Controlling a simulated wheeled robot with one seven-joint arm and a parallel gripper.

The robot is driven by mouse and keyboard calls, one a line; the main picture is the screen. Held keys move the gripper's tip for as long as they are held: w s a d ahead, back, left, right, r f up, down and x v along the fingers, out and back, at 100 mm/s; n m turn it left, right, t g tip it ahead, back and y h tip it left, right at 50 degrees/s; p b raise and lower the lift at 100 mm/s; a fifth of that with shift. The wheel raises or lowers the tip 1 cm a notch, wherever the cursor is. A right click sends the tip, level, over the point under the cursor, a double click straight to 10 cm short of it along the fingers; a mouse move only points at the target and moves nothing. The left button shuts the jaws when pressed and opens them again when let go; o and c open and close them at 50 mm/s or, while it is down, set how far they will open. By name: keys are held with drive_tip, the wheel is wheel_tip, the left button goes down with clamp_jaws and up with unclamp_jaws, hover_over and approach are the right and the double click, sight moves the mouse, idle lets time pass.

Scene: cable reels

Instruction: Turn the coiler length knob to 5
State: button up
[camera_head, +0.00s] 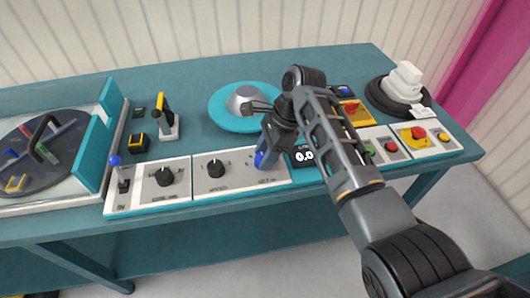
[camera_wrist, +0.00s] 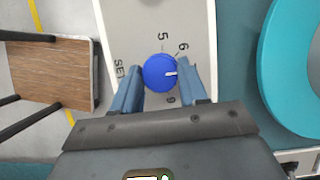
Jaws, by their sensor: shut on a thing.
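The coiler length knob is a round blue knob (camera_wrist: 158,72) on a white panel (camera_wrist: 178,14). In the wrist view its white pointer line points right, towards the right finger. The printed 5 stands above the knob, the 6 to its upper right and a 9 below it. SET is printed on the left. My gripper (camera_wrist: 160,68) is shut on the knob, with one blue finger on each side. In the head view my gripper (camera_head: 265,156) reaches down to the panel, and the knob is partly hidden by it.
Two black knobs (camera_head: 216,168) and a blue-tipped lever (camera_head: 115,162) stand left on the panel. A display (camera_head: 304,157) reads 0.0, partly hidden by my arm. A teal reel (camera_head: 225,120) lies behind. Red and yellow buttons (camera_head: 418,133) are to the right.

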drive_tip(key=n+g, duration=0.1)
drive_tip(key=n, duration=0.2)
drive_tip(key=shift+w+a, duration=0.1)
drive_tip(key=n, duration=0.2)
drive_tip(key=n+g+h+b, duration=0.1)
drive_tip(key=n, duration=0.1)
drive_tip(key=shift+w+f+n+h, duration=0.1)
drive_tip(key=shift+n+h, duration=0.2)
drive_tip(key=shift+n, duration=0.1)
drive_tip(key=n+h+b, duration=0.1)
drive_tip(key=n+b, duration=0.1)
drive_tip(key=n, duration=0.1)
drive_tip(key=shift+a+n+g, duration=0.1)
drive_tip(key=shift+n+g, duration=0.2)
drive_tip(key=shift+g, duration=0.1)
drive_tip(key=shift+a+n+h+b, duration=0.1)
drive_tip(key=shift+n+h+b, duration=0.9)
drive_tip(key=shift+n, duration=1)
drive_tip(key=o, duration=1.1)
drive_tip(key=shift+c, duration=0.2)
drive_tip(key=b+v, duration=0.1)
drive_tip(key=v, duration=0.7)
drive_tip(key=shift+b, duration=0.3)
